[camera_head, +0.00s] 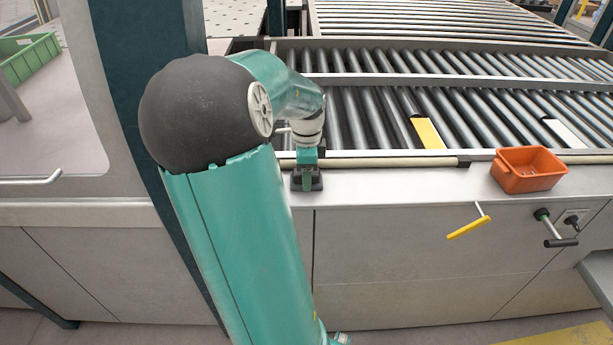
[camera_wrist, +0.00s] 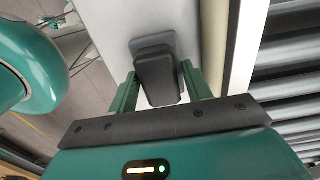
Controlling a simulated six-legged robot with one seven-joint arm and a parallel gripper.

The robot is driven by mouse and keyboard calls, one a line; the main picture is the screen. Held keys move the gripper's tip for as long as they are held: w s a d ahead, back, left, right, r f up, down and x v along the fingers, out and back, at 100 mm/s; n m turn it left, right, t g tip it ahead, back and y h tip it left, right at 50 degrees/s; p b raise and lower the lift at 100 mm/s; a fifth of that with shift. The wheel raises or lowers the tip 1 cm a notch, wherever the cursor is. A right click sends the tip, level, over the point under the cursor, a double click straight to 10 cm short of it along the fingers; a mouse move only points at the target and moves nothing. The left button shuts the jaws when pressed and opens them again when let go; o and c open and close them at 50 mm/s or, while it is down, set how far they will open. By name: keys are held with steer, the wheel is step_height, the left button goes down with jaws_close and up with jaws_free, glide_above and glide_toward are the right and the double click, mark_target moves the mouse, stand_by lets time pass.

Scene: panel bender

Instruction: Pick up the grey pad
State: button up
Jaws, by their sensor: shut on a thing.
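The grey pad (camera_wrist: 156,78) is a dark grey block with rounded corners in the wrist view, with a flatter, lighter grey part (camera_wrist: 152,42) at its far end. My gripper (camera_wrist: 160,85) has its two green fingers on either side of the dark block, shut on it. In the head view my gripper (camera_head: 307,180) is at the front ledge of the roller table, left of the orange bin, with dark grey parts showing around it. The head view does not show clearly whether the pad touches the ledge.
An orange bin (camera_head: 527,169) stands on the ledge (camera_head: 400,184) to the right. Behind is the roller bed (camera_head: 370,115) with a yellow strip (camera_head: 428,134) and a white strip (camera_head: 565,134). A yellow handle (camera_head: 468,228) sticks out of the front panel. A dark column (camera_head: 150,60) stands left.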

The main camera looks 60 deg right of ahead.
steer(key=shift+r, duration=0.6)
step_height(320, 180, up, 2)
steer(key=shift+r, duration=0.1)
steer(key=s+a+r, duration=0.8)
steer(key=a+r, duration=0.1)
steer(key=a, duration=0.2)
steer(key=shift+s+a+r, duration=0.15)
steer(key=shift+a+r, duration=0.05)
steer(key=shift+r, duration=0.1)
steer(key=o, duration=0.5)
steer(key=c, duration=0.3)
